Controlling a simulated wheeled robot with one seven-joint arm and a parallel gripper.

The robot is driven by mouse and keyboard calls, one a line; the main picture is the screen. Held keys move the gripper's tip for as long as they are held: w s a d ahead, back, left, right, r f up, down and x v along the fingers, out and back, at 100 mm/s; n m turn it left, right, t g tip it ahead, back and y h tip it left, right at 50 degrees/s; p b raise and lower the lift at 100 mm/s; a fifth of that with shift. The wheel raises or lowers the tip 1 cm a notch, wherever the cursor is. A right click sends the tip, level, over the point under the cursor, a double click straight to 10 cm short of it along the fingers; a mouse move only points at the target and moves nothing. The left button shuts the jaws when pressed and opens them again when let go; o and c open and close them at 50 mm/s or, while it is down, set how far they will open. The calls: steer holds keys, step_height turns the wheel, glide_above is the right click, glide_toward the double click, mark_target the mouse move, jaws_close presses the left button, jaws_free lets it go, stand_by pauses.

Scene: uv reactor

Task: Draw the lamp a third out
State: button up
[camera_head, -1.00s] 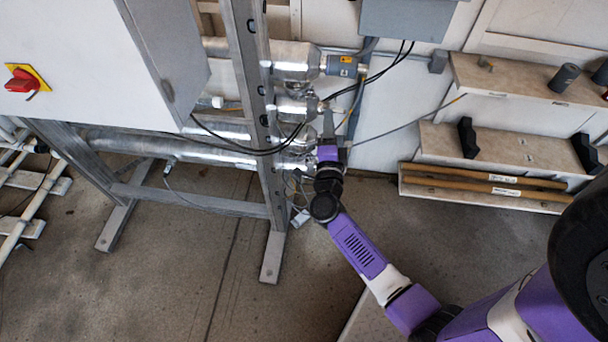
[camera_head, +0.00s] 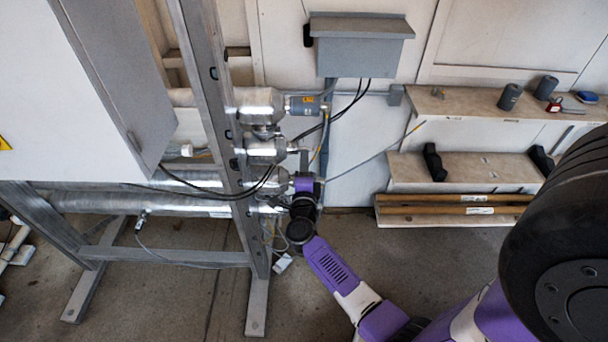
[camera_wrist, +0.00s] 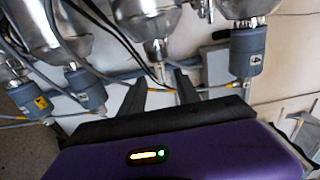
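The bare end of one steel reactor tube (camera_wrist: 150,20), without a grey cap, faces my gripper in the wrist view. A narrow pale end piece (camera_wrist: 157,74) sticks out of it, perhaps the lamp's end. My gripper (camera_wrist: 161,78) is open, its two dark fingers pointing at that end piece, one on each side in the picture. I cannot tell whether the end piece lies between the tips or just beyond them. In the head view the bare tube (camera_head: 263,149) is second from the top, and my gripper (camera_head: 304,162) is beside its right end. The lamp's body is hidden.
Neighbouring tubes carry grey caps (camera_wrist: 247,52), (camera_wrist: 86,89), close to my fingers. Black cables (camera_head: 320,125) hang near the tube ends. A metal frame post (camera_head: 220,130) stands left. Wooden shelves (camera_head: 450,170) stand right. Floor (camera_head: 180,310) is clear in front.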

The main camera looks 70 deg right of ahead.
steer(key=shift+b+x, duration=0.55)
steer(key=shift+x, duration=2.75)
steer(key=shift+c, duration=0.5)
jaws_close()
steer(key=s+d, duration=0.2)
steer(key=s, duration=0.3)
steer(key=shift+s+d+r+p, duration=0.15)
steer(key=shift+s+d+p, duration=0.1)
steer(key=shift+p, duration=0.15)
